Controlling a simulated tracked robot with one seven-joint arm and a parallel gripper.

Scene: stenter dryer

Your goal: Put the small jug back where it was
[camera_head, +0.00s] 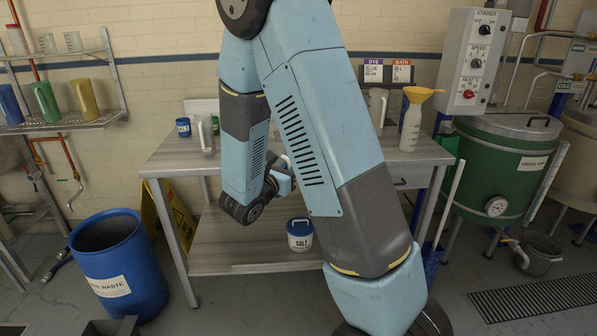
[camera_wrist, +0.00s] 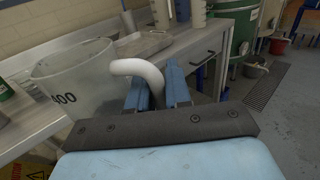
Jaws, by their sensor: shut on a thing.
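My gripper (camera_wrist: 161,84) is shut on the white curved handle of a clear jug (camera_wrist: 72,78) in the wrist view. The jug is at the left, close to the camera, with part of a dark "00" marking on its side. It appears at the table's edge; I cannot tell whether its base touches the tabletop. In the head view my arm covers most of the gripper and the jug.
A white bottle with a yellow funnel (camera_head: 411,128) stands at the table's right, and a small blue tin (camera_head: 183,127) at its left. A metal tray (camera_wrist: 146,46) lies on the tabletop. Coloured jugs (camera_head: 45,101) fill the wall shelf. A salt tub (camera_head: 300,236) sits below.

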